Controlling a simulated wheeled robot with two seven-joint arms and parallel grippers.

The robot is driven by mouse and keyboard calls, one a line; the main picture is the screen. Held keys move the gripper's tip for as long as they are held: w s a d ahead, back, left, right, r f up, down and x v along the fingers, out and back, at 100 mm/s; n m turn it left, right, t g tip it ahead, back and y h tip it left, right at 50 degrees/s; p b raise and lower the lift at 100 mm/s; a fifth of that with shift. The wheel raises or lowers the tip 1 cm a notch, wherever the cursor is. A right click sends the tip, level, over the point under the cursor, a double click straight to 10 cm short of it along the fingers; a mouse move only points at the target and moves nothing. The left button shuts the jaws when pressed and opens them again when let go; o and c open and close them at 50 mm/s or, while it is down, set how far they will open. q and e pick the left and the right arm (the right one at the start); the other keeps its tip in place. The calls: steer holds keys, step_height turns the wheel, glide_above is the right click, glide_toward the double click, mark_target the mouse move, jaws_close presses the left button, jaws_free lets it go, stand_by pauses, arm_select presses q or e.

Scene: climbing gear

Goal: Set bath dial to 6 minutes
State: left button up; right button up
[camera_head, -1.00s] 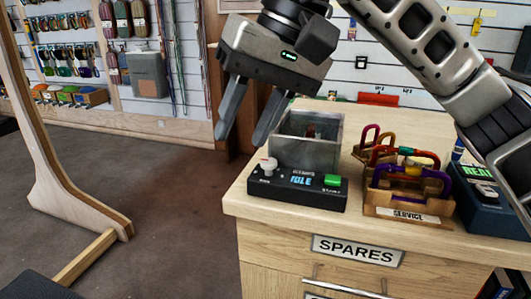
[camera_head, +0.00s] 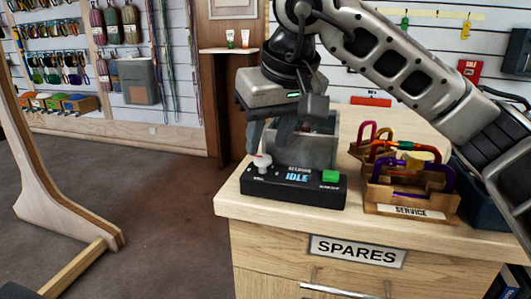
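The ultrasonic bath has a dark control box (camera_head: 294,187) at the counter's front left, with a white dial (camera_head: 262,163) at its left end. Its display (camera_head: 298,175) reads "IDLE", and a green button (camera_head: 330,176) is at the right. The grey tank (camera_head: 315,150) stands behind the box. My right gripper (camera_head: 268,147) points down with its fingers apart, just above and behind the dial. One finger is close to the dial; I cannot tell whether they touch. The dial's minute setting is too small to read. My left gripper is out of view.
A wooden "SERVICE" tray (camera_head: 410,210) with coloured carabiners stands right of the bath, with a blue box (camera_head: 478,209) beyond it. The counter (camera_head: 225,205) has a "SPARES" drawer label below. A wooden frame (camera_head: 60,205) stands on the left floor.

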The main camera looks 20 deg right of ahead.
mark_target(263, 157)
steer(key=shift+x, duration=1.1)
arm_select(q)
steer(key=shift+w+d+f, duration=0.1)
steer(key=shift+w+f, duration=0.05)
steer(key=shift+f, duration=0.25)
arm_select(e)
steer(key=shift+w+f, duration=0.1)
steer(key=shift+f, duration=0.3)
steer(key=shift+c, duration=0.4)
steer(key=c, duration=0.6)
steer(key=shift+c, duration=0.2)
